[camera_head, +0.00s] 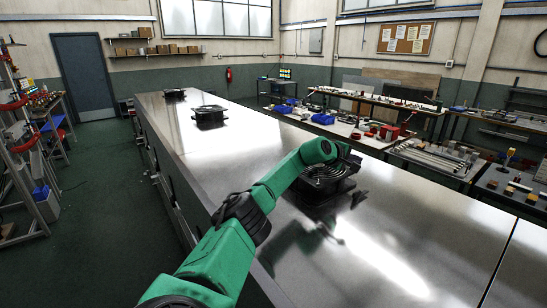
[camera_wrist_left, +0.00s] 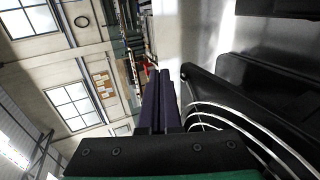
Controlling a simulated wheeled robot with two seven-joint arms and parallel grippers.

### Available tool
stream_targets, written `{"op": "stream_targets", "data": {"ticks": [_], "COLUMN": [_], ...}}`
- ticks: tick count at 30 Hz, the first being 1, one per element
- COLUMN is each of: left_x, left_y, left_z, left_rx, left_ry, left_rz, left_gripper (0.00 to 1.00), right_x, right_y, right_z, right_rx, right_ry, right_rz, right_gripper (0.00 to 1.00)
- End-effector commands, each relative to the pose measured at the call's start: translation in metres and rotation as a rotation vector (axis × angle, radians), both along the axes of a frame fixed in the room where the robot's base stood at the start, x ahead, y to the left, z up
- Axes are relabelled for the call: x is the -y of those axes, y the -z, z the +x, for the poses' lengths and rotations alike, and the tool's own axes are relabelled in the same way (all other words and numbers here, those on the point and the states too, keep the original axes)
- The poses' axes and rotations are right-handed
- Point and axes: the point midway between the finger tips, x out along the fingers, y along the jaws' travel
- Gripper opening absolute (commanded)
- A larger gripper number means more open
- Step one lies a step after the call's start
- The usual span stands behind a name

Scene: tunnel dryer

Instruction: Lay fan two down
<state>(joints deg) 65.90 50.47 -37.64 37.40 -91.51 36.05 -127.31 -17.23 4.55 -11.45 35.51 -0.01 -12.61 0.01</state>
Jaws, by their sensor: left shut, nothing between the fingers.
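Three black fans with round wire guards are on the long steel dryer top (camera_head: 420,235). The near fan (camera_head: 322,182) has its guard facing up and appears to lie flat; no label shows which is fan two. The middle fan (camera_head: 209,116) and the far fan (camera_head: 174,94) stand farther back. My left gripper (camera_head: 350,160) is at the near fan's back right edge, partly hidden by my wrist. In the left wrist view its dark fingers (camera_wrist_left: 158,100) are together and empty, beside the fan's guard rings (camera_wrist_left: 225,122). My right gripper is out of view.
The steel top is clear between the fans and to the near right. Benches with tools and blue bins (camera_head: 322,118) stand along the right. A green-floored aisle (camera_head: 85,215) runs along the left, with a rack (camera_head: 25,170) beyond it.

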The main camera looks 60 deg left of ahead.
Motion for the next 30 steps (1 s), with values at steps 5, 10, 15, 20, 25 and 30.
{"op": "stream_targets", "data": {"ticks": [5,10,15,20,25,30], "left_x": [0.000,0.000,-0.001,-0.002,-0.002,-0.001], "left_y": [0.001,0.001,0.000,-0.004,-0.013,-0.029], "left_z": [0.000,0.000,-0.002,-0.016,-0.047,-0.093], "left_rx": [-0.004,-0.003,-0.002,0.000,0.000,-0.002], "left_ry": [0.000,0.000,-0.001,-0.001,-0.001,-0.003], "left_rz": [0.000,0.000,0.001,0.004,0.008,0.006], "left_gripper": [0.00,0.00,0.00,0.00,0.00,0.00], "right_x": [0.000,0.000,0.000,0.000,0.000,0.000], "right_y": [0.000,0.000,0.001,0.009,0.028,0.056], "right_z": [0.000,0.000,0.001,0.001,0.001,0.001], "right_rx": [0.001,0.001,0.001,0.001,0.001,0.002], "right_ry": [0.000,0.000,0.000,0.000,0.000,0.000], "right_rz": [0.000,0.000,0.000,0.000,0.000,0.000], "right_gripper": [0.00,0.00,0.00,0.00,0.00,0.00]}}
